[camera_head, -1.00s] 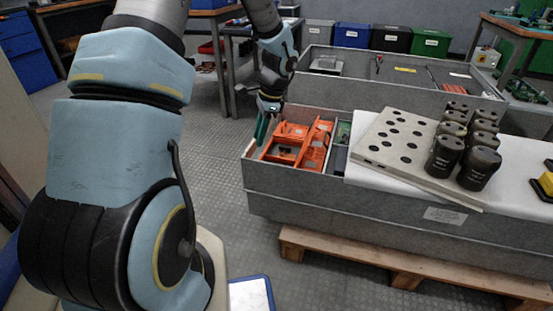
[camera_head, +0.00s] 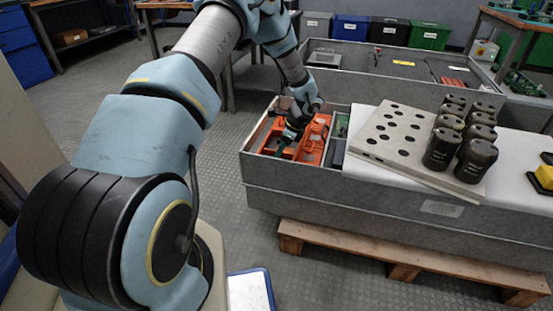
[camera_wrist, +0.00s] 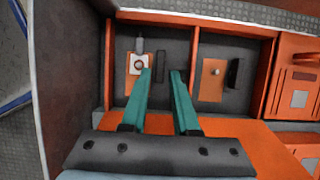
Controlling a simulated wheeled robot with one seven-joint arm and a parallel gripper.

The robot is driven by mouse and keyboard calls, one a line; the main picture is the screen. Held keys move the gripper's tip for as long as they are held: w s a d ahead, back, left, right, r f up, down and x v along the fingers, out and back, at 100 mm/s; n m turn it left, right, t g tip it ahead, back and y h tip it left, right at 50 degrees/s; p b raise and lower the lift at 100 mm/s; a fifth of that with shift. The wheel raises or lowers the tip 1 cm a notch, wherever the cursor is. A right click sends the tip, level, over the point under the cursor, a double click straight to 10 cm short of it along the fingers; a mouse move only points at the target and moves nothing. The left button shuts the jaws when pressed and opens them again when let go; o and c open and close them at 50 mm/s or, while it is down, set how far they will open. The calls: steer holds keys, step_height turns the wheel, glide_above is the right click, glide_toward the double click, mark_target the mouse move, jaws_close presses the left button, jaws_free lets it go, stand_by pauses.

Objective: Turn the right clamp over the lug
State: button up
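In the wrist view my gripper (camera_wrist: 161,72) has its two teal fingers apart with a gap between the tips. The left fingertip overlaps the left bay, beside a pale square lug (camera_wrist: 139,64) with a round centre. A dark upright bar, seemingly the left clamp (camera_wrist: 160,66), shows between the tips. In the right bay, a dark upright bar, seemingly the right clamp (camera_wrist: 235,72), stands beside an orange plate (camera_wrist: 211,83) with a small pale stud. The right clamp is apart from and right of the fingers. In the head view my gripper (camera_head: 283,145) is over the orange fixture (camera_head: 310,152), its tips partly hidden.
The fixture sits in a grey-walled bin (camera_head: 335,190). An orange divider (camera_wrist: 194,65) separates the two bays. To the right are a perforated plate (camera_head: 400,135) and several black capacitors (camera_head: 475,160). The bin's left wall (camera_wrist: 50,90) is close to my gripper.

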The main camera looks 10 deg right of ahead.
steer(key=shift+x, duration=1.2)
steer(key=shift+c, duration=0.4)
jaws_close()
